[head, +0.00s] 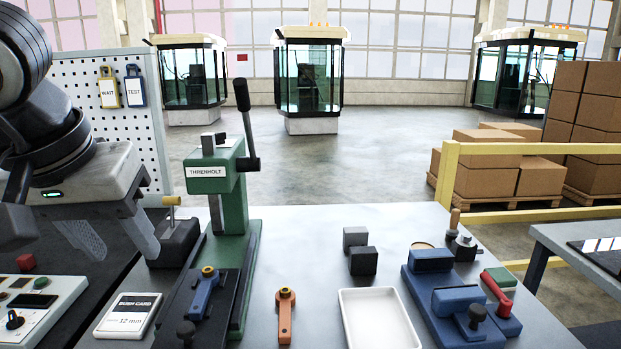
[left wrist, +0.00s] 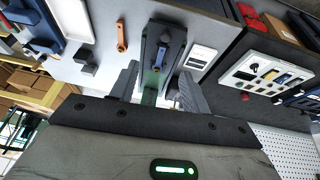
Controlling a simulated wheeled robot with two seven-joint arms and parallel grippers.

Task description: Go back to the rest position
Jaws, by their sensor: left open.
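My left gripper (head: 115,238) hangs at the left of the head view, its two fingers spread with nothing between them. It is over the left part of the bench, left of the green press (head: 232,200) marked THRENHOLT. In the left wrist view the open fingers (left wrist: 157,88) show apart, with the press base and its blue clamp (left wrist: 157,48) beyond them. I cannot judge the height above the bench exactly, but the gripper touches nothing that I can see. My right gripper is in neither view.
A pegboard (head: 115,125) with WAIT and TEST tags stands behind the gripper. A control box (head: 40,305) is at lower left. An orange lever (head: 286,315), dark blocks (head: 363,261), a white tray (head: 380,318) and a blue fixture (head: 440,295) lie right of the press.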

